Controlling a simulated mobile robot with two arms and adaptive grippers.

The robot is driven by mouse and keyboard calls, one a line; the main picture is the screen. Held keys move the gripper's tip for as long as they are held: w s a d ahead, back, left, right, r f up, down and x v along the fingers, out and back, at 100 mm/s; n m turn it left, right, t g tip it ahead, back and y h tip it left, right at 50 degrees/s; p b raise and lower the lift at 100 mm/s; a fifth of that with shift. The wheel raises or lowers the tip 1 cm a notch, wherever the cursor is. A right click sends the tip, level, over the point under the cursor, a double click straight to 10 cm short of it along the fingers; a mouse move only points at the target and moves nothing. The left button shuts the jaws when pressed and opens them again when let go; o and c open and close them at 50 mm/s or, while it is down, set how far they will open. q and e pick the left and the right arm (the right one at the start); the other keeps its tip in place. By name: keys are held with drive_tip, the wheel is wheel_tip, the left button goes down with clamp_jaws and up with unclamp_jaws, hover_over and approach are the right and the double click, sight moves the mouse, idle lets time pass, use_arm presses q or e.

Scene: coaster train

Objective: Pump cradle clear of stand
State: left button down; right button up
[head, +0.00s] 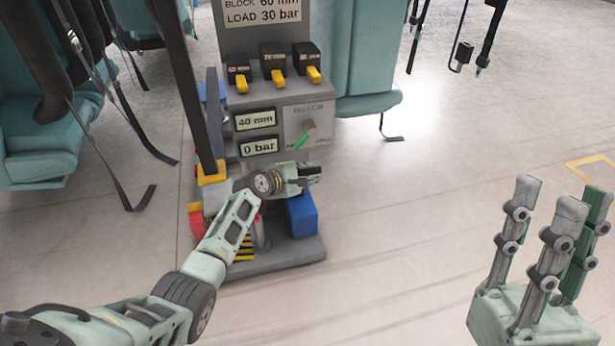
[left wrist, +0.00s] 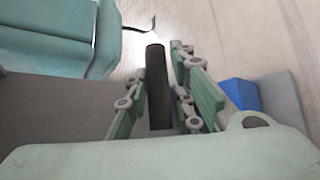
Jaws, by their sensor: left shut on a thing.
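The grey stand (head: 285,115) has displays reading 40 mm (head: 255,120) and 0 bar (head: 260,146). A green-tipped knob (head: 306,134) is on its front. My left gripper (head: 300,176) is low in front of the stand. In the left wrist view its fingers are shut on a dark round handle (left wrist: 157,85), which sticks out past them. A long dark lever (head: 192,85) leans up from a yellow block (head: 212,174) at the stand's left. My arm hides part of the base, and I cannot make out the cradle clearly. My right gripper (head: 558,205) is open and empty.
Three black blocks with yellow tabs (head: 274,62) sit on the stand's ledge under a sign reading 60 mm and 30 bar. A blue box (head: 302,214) stands on the base plate (head: 285,262). Teal seats (head: 40,140) with hanging straps are at the left.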

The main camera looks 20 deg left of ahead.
use_arm(q)
drive_tip(key=shift+w+a+r, duration=0.35)
drive_tip(key=shift+a+r, duration=0.05)
drive_tip(key=shift+r, duration=0.1)
drive_tip(key=c, duration=1.8)
unclamp_jaws()
drive_tip(key=shift+o, duration=0.9)
drive_tip(key=shift+d+f, duration=0.1)
drive_tip(key=shift+f, duration=0.2)
drive_tip(key=shift+s+d, duration=0.1)
drive_tip(key=shift+s, duration=0.45)
drive_tip(key=v, duration=1.1)
drive_tip(key=shift+r, duration=0.25)
drive_tip(key=shift+w, duration=0.1)
